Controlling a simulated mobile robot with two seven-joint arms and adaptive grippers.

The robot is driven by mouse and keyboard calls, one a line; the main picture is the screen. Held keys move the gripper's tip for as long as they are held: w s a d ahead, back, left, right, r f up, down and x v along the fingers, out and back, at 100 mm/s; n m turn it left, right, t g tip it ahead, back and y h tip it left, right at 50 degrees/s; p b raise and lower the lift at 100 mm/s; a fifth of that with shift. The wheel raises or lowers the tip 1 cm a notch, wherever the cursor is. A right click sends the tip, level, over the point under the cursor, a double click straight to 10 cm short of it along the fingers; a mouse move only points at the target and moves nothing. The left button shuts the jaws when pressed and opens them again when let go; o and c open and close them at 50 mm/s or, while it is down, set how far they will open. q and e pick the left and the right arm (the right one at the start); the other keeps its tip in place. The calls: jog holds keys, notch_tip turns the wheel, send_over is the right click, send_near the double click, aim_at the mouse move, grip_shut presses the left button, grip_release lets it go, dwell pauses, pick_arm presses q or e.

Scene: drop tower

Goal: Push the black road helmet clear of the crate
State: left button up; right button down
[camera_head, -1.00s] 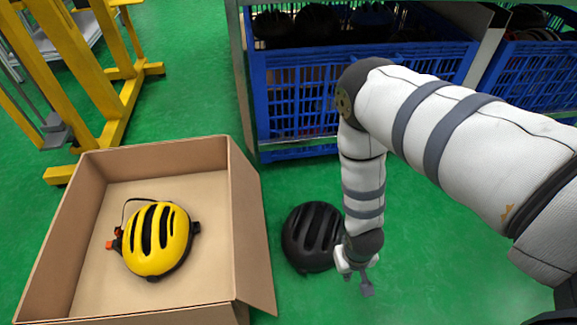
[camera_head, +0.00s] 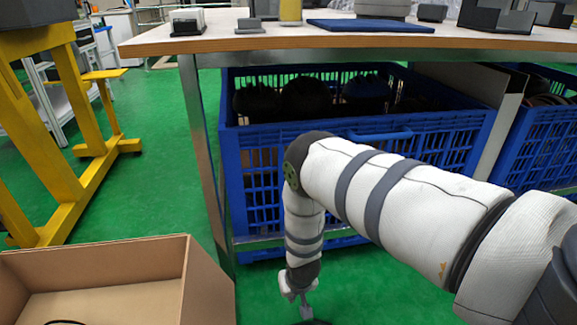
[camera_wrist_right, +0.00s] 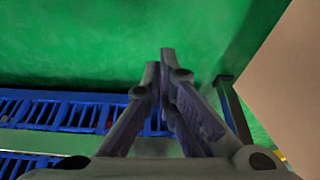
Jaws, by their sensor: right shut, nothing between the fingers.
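The black road helmet shows only as a dark sliver (camera_head: 316,322) at the bottom edge of the head view; the rest is cut off. The blue crate (camera_head: 375,150) stands under the table, farther back, with green floor between it and the sliver. My right gripper (camera_head: 306,311) points down just above the sliver; I cannot tell if they touch. In the right wrist view its fingers (camera_wrist_right: 160,60) are shut together with nothing between them, and no helmet shows there. Blue crate slats (camera_wrist_right: 60,112) show at the left of that view. My left gripper is not in view.
An open cardboard box (camera_head: 100,262) stands at lower left. The table (camera_head: 270,42) spans above the crate, with its metal leg (camera_head: 205,165) at the left. A yellow frame (camera_head: 90,120) is farther left. Dark helmets (camera_head: 305,97) lie inside the crate.

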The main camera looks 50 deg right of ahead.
jog(key=b+x, duration=0.6)
jog(key=x, duration=0.4)
jog(key=shift+f+b, duration=0.3)
jog(key=s+a, duration=0.1)
jog(key=s+a+r+p, duration=0.1)
jog(key=shift+s+a, duration=0.1)
jog(key=shift+s, duration=0.3)
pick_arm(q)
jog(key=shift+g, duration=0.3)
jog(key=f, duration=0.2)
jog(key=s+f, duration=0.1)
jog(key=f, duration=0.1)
pick_arm(e)
jog(key=shift+s+a, duration=0.15)
jog(key=shift+s, duration=0.1)
